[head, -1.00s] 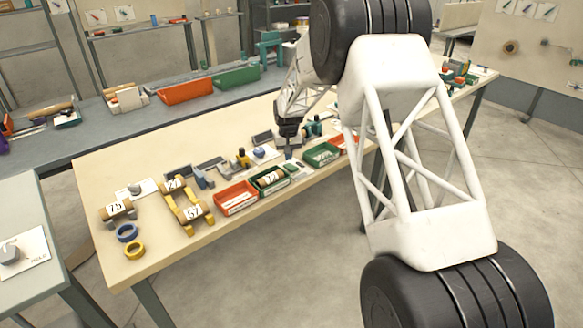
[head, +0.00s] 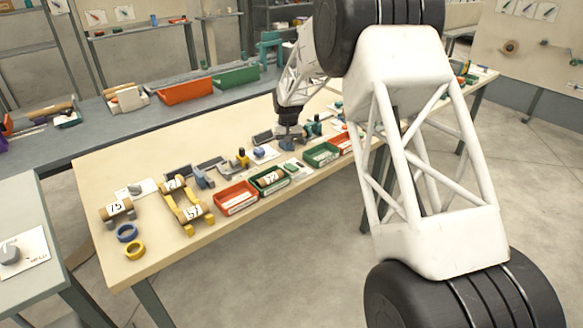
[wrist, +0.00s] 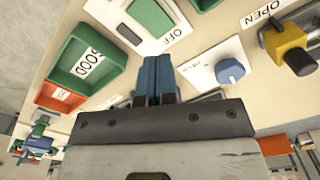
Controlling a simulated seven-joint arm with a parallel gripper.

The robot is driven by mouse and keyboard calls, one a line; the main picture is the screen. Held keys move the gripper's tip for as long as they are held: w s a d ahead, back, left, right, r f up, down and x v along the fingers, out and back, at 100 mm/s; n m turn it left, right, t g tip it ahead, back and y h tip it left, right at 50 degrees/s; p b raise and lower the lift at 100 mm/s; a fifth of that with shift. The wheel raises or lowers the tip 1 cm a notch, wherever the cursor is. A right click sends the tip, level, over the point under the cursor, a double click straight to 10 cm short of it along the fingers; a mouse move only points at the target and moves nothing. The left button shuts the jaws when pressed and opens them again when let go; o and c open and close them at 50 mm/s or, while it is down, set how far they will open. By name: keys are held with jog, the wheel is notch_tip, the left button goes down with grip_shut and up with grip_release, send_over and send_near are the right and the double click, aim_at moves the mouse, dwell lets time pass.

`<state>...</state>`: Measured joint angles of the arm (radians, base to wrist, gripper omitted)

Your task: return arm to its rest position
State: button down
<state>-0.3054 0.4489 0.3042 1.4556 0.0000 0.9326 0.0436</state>
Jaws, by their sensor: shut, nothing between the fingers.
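My gripper (head: 290,145) is over the far right part of the work table (head: 150,225) in the head view, partly hidden by the wrist above it. In the wrist view its two blue fingers (wrist: 155,78) are together, shut and empty. Below them lie the white OFF card with a green block (wrist: 152,18) and a card with a blue-grey knob (wrist: 229,71). A green tray marked GOOD (wrist: 88,55) is to the left. The fingers appear apart from all of these.
Wooden rolls on a yellow stand (head: 185,208), a roll marked 75 (head: 116,210), a blue ring (head: 127,233) and a yellow ring (head: 134,250) occupy the table's left. Red (head: 235,197) and green trays line the front edge. The back bench holds bins (head: 186,90).

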jog(key=s+d+r+m+t, duration=0.1)
jog(key=s+d+r, duration=0.8)
jog(key=s+r, duration=0.3)
jog(key=s+d+r+m, duration=0.1)
jog(key=s+d+r, duration=0.9)
jog(key=s, duration=0.4)
jog(key=s+d, duration=0.3)
jog(key=s, duration=0.8)
jog(key=s+d+f+t, duration=0.1)
jog(key=s+d, duration=0.2)
jog(key=s, duration=0.9)
jog(key=s+d+m, duration=0.1)
jog(key=s+d, duration=0.2)
jog(key=s, duration=0.8)
jog(key=shift+s+d+f+t, duration=0.15)
jog(key=shift+s+d+t, duration=0.15)
jog(key=shift+d, duration=0.1)
